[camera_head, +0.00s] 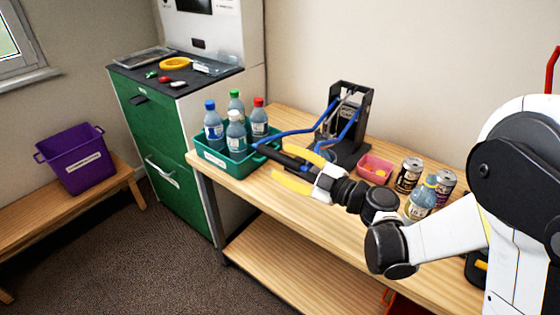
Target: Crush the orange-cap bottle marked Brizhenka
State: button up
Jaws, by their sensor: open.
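A clear bluish bottle (420,202) with a yellow-orange cap stands on the wooden table beside the cans, partly behind my arm. Its label is too small to read. A black crusher (352,118) with blue lever arms stands at the back of the table. No bottle is between the fingers.
The teal tray (212,158) holds several bottles with blue, green, white and red caps. A pink tub (375,168) and dark cans (409,175) stand right of the crusher. A purple bin (78,162) sits on a bench at left, beyond a green cabinet (150,125).

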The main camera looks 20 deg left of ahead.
jog(key=v, duration=1.1)
jog(key=s+d+m+h, duration=0.7)
jog(key=d+m, duration=0.4)
jog(key=d, duration=0.2)
jog(key=s+d+m+t+h, duration=0.1)
jog(key=s+d+m+h, duration=0.7)
jog(key=d, duration=0.5)
jog(key=m+h, duration=0.2)
jog(key=m, duration=0.1)
jog(key=shift+s+f+m, duration=0.25)
jog(key=shift+f+m, duration=0.05)
